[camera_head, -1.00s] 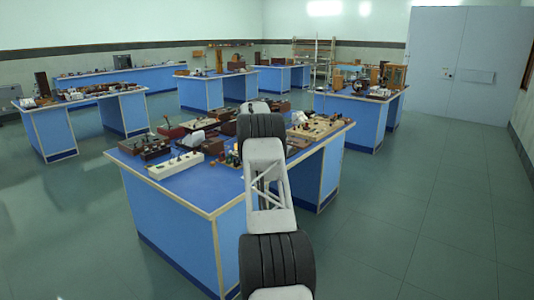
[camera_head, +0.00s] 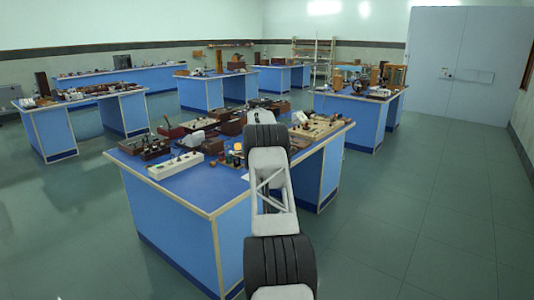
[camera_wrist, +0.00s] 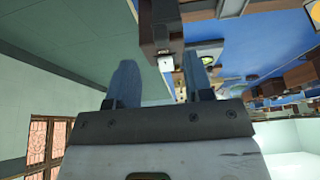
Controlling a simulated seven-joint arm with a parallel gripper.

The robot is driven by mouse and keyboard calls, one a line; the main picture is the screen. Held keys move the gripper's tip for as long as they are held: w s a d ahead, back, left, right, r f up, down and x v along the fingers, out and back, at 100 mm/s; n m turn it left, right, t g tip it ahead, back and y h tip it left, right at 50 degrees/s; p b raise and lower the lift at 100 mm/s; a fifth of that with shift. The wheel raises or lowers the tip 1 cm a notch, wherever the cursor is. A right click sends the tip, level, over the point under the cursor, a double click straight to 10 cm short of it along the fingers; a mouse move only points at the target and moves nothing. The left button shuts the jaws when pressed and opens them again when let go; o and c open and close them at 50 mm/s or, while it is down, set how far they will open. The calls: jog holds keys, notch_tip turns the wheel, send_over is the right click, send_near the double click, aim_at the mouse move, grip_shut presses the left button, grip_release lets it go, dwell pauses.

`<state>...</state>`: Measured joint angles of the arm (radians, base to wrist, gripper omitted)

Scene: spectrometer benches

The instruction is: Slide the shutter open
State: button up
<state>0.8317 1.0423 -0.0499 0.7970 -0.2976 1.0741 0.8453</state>
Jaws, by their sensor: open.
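My gripper (camera_wrist: 160,82) is open in the wrist view, its two grey fingers apart with no object held between them. A brown box-shaped piece of apparatus (camera_wrist: 157,30) lies just beyond the fingertips, near the gap. A small white block (camera_wrist: 165,62) on its near end shows between the fingers. I cannot tell whether this block belongs to the shutter; the shutter cannot be made out for certain. In the head view my arm reaches over the nearest blue bench and I cannot make out the fingers.
The nearest blue bench (camera_head: 205,190) is crowded with instruments. A white box with knobs (camera_head: 175,166) stands at its left front, and a wooden board with parts (camera_head: 318,127) at its right. The front bench top is clear. Other benches stand behind; open floor (camera_head: 430,220) lies at right.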

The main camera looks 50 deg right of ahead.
jog(key=x, duration=0.6)
jog(key=shift+f, duration=0.25)
jog(key=shift+d, duration=0.15)
jog(key=shift+c, duration=0.2)
grip_shut()
